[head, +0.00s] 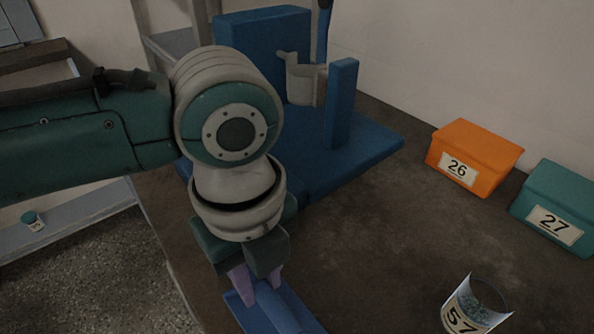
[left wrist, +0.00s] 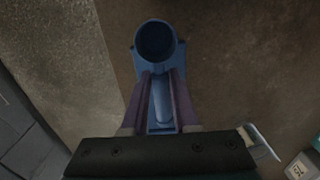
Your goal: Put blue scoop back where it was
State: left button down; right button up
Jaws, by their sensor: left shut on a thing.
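The blue scoop (left wrist: 154,42) shows in the left wrist view with its round, dark, hollow end pointing away from my left gripper (left wrist: 160,82). The gripper's purple fingers are shut on its handle (left wrist: 160,105). A flat blue piece shows behind the scoop, and I cannot tell whether the scoop touches it. In the head view my left gripper (head: 258,282) points down at blue surfaces (head: 272,312) near the table's front left edge. The gripper and the frame's lower edge partly hide them. My right gripper is not in view.
A blue stand (head: 342,105) with a metal holder (head: 302,84) stands behind my left arm. An orange box 26 (head: 475,150) and a teal box 27 (head: 560,200) sit at the right. A clear jar 57 (head: 475,308) stands at front right. The table's middle is clear.

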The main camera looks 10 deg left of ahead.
aim_at(259, 284)
pick_arm(q)
jog(key=shift+f, duration=0.15)
jog(key=c, duration=0.7)
grip_release()
notch_tip(259, 284, up, 13)
jog(key=p, duration=0.3)
jog(key=s+d+f+n+t+h, duration=0.2)
jog(key=s+d+f+n+h, duration=0.3)
jog(key=n, duration=0.6)
jog(key=s+a+n+y, duration=0.1)
jog(key=s+a+n, duration=0.1)
jog(key=a+n, duration=0.2)
jog(key=s+a+n+t+y, duration=0.1)
jog(key=s+a+n+y, duration=0.1)
jog(key=s+a+n, duration=0.1)
jog(key=s+a+n+y, duration=0.1)
jog(key=s+a+n, duration=0.1)
jog(key=a+n, duration=0.3)
jog(key=shift+s+a+r+n+y, duration=0.1)
jog(key=shift+s+a+n+y, duration=0.1)
jog(key=shift+a, duration=0.3)
jog(key=shift+s+a+n+y, duration=0.1)
jog(key=shift+a+n+y, duration=0.1)
jog(key=shift+a, duration=0.25)
